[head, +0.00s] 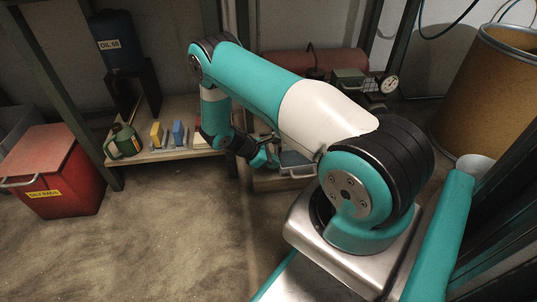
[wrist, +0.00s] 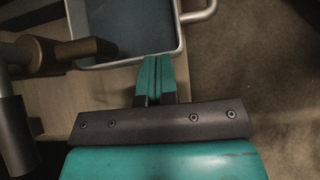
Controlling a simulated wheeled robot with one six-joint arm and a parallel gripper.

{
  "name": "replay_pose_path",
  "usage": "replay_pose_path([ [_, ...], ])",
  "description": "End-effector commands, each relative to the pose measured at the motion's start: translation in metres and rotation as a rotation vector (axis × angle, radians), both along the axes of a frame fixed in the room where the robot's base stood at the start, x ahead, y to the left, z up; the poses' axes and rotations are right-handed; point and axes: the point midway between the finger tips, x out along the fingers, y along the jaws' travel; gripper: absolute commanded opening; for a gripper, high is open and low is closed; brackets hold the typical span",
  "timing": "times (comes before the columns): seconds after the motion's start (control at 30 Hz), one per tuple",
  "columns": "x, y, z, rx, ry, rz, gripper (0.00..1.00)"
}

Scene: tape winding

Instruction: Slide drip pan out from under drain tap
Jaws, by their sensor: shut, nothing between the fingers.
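The drip pan (wrist: 125,25) is a shallow tray with a dark blue-grey inside and a pale metal rim. A metal bar handle (wrist: 200,12) sticks out from its right end in the wrist view. In the head view the pan (head: 296,160) is partly hidden behind my arm. A brown and black fitting that looks like the drain tap (wrist: 68,52) reaches over the pan's left part in the wrist view. My gripper (wrist: 155,60) is shut and empty, its teal fingertips at the pan's near rim, close to the corner below the handle. I cannot tell whether they touch. My gripper also shows in the head view (head: 264,158).
A wooden board (wrist: 90,95) lies under the pan. A low shelf (head: 172,152) with a green can and small coloured boxes stands to the left. A red rag bin (head: 55,185) is far left, a large brown drum (head: 485,95) right. The floor (head: 190,220) in front is clear.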

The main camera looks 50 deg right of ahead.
Motion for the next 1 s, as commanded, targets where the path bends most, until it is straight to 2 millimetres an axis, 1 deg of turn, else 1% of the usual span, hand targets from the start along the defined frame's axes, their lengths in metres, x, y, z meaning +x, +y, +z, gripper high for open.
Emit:
replay_pose_path([
  [0.03, 0.000, 0.003, 0.002, 0.000, 0.001, 0.012, 0.00],
  [0.13, 0.001, 0.005, 0.000, 0.000, -0.001, 0.023, 0.00],
  [0.53, 0.002, 0.007, -0.001, 0.001, -0.002, 0.022, 0.00],
  [0.67, 0.008, 0.016, -0.001, 0.001, -0.002, 0.018, 0.00],
  [0.77, 0.016, 0.028, -0.001, 0.000, -0.003, 0.013, 0.00],
  [0.8, 0.020, 0.033, 0.012, -0.001, -0.004, 0.011, 0.00],
  [0.83, 0.024, 0.036, 0.020, -0.001, -0.006, 0.011, 0.00],
  [1.0, 0.043, 0.061, 0.047, -0.001, -0.004, 0.015, 0.00],
])
